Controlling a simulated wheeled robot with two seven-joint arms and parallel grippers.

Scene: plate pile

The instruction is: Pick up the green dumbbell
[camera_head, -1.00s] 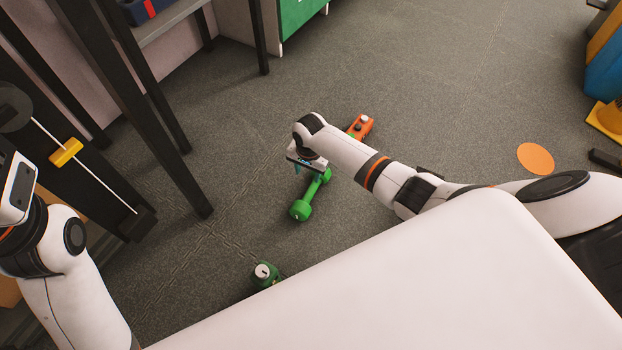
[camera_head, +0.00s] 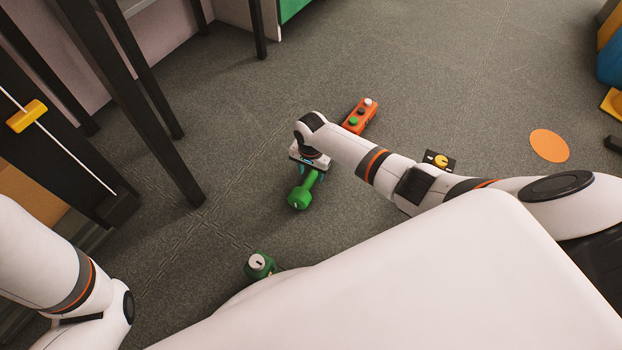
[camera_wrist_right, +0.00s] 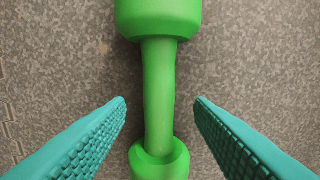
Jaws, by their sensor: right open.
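The green dumbbell (camera_head: 299,198) lies on the grey floor in the middle of the head view. My right gripper (camera_head: 307,171) is over its far part and hides the far end there. In the right wrist view the dumbbell (camera_wrist_right: 158,18) runs top to bottom, with one head at the top and the other at the bottom edge. The teal fingers of my right gripper (camera_wrist_right: 160,103) are open, one on each side of the handle, with a gap on both sides. My left gripper is out of view; only part of the left arm shows.
An orange box with buttons (camera_head: 360,117) lies just beyond my right arm. A green container with a pale top (camera_head: 259,265) stands nearer me. A black box with a yellow knob (camera_head: 440,160) and an orange disc (camera_head: 549,146) are right. Dark table legs (camera_head: 150,100) stand left.

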